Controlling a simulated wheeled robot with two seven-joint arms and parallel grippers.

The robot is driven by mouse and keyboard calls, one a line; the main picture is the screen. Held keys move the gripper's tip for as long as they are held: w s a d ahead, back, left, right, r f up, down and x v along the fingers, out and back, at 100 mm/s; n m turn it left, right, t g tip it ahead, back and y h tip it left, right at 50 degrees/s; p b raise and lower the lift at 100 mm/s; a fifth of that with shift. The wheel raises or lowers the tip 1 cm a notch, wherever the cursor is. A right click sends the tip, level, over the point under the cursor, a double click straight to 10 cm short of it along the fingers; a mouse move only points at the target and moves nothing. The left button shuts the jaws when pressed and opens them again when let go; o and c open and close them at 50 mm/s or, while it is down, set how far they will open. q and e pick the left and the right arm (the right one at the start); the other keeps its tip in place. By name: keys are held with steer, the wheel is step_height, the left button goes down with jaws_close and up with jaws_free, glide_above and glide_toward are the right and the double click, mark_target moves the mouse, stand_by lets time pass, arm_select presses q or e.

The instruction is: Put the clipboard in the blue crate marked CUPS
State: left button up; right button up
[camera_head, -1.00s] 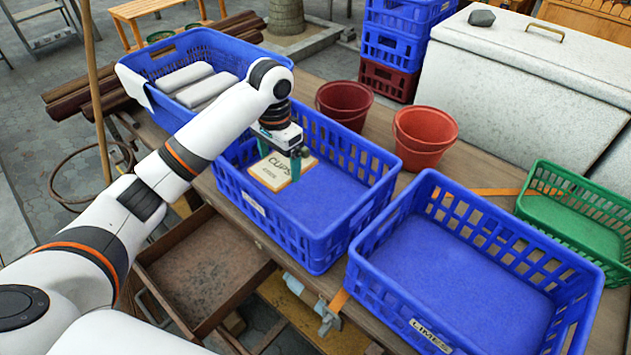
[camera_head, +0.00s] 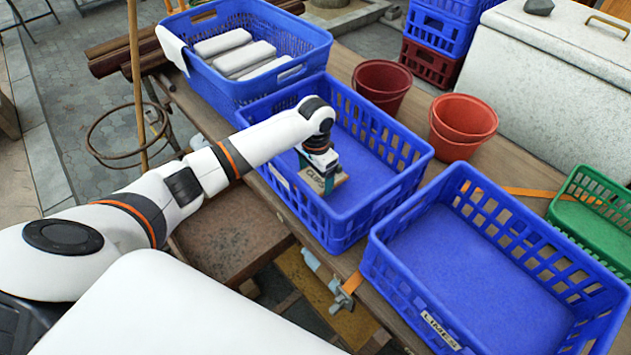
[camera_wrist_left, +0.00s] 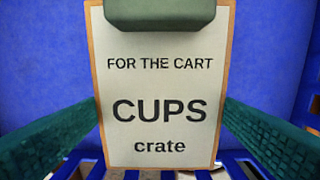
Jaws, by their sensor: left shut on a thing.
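The clipboard (camera_wrist_left: 157,85) has a pale sheet reading "FOR THE CART CUPS crate", an orange-brown edge and a dark green clip. My left gripper (camera_head: 324,178) is shut on it, with a green finger at each side in the left wrist view. In the head view the clipboard (camera_head: 314,181) is within the middle blue crate (camera_head: 352,224), by its near left wall, partly hidden by my gripper. I cannot tell whether it touches the floor. That crate's label (camera_head: 279,177) is too small to read. My right gripper is out of view.
A blue crate marked LIMES (camera_head: 440,328) stands to the right, empty. A blue crate with white bundles (camera_head: 245,95) stands at the back left. Red buckets (camera_head: 463,122) stand behind the middle crate. A green crate (camera_head: 596,215) is at the far right.

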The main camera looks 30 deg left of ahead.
mark_target(316, 179)
arm_select(q)
steer(key=shift+f, duration=1.8)
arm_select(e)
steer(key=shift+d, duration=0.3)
arm_select(q)
steer(key=o, duration=0.8)
steer(key=shift+f, duration=0.1)
step_height(316, 179, up, 12)
steer(key=shift+r, duration=0.2)
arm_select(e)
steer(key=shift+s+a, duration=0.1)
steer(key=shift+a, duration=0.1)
